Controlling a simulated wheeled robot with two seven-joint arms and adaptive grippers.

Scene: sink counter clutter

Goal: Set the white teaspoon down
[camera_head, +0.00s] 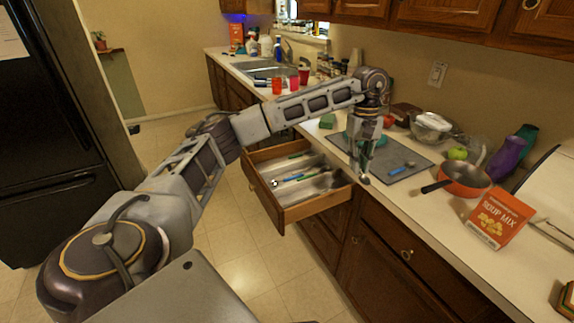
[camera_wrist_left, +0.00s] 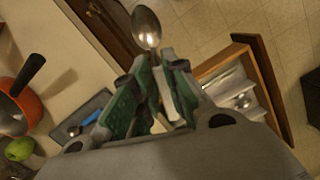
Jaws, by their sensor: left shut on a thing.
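My left gripper (camera_head: 363,178) points down near the counter's front edge, just right of the open drawer (camera_head: 314,207). In the left wrist view its green-padded fingers (camera_wrist_left: 155,85) are shut on the white teaspoon (camera_wrist_left: 146,28). The spoon's shiny metal bowl sticks out beyond the fingertips, and its pale handle runs back between them. I cannot make out the spoon in the head view. The drawer also shows in the left wrist view (camera_wrist_left: 260,75), apart from the spoon. My right gripper is not in view.
Several utensils lie in the drawer's tray. A grey mat (camera_head: 425,158) with a blue-handled utensil (camera_head: 401,169) lies beside the gripper. An orange pan (camera_head: 464,181), a soup mix box (camera_head: 498,217) and a green apple (camera_head: 458,153) stand to the right.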

